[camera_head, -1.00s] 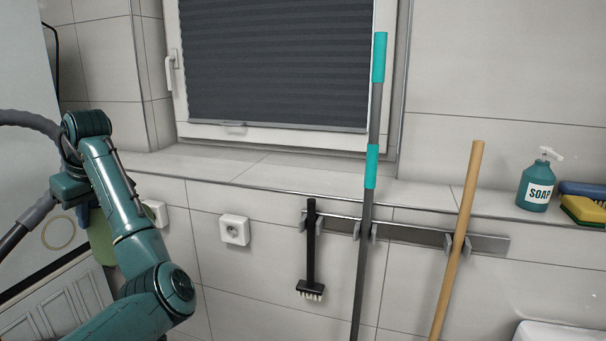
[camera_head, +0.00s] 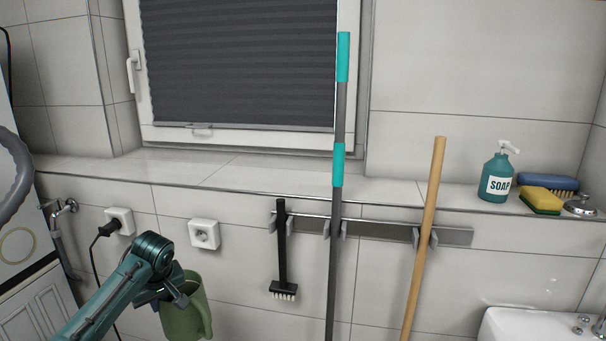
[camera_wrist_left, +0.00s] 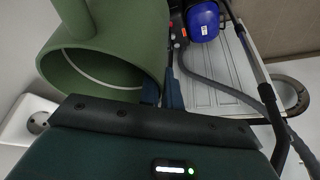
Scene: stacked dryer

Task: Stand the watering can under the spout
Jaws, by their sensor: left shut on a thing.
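The green watering can (camera_head: 184,318) is low in the head view, left of centre, in front of the tiled wall. Its handle is on the right side, and its lower part is cut off by the picture edge. My left gripper (camera_head: 176,294) is shut on it, at its upper side. In the left wrist view the can (camera_wrist_left: 115,38) fills the upper left, with its open mouth facing the camera, beside the gripper fingers (camera_wrist_left: 165,88). A metal wall tap (camera_head: 62,210) with a spout is at the far left, apart from the can. My right gripper is out of view.
Sockets, one with a plug (camera_head: 108,228), are on the wall behind my arm. A brush (camera_head: 282,250), a grey pole (camera_head: 335,220) and a wooden handle (camera_head: 425,230) hang on a rack. A white basin (camera_head: 505,325) is at lower right. A blue container (camera_wrist_left: 203,20) shows in the wrist view.

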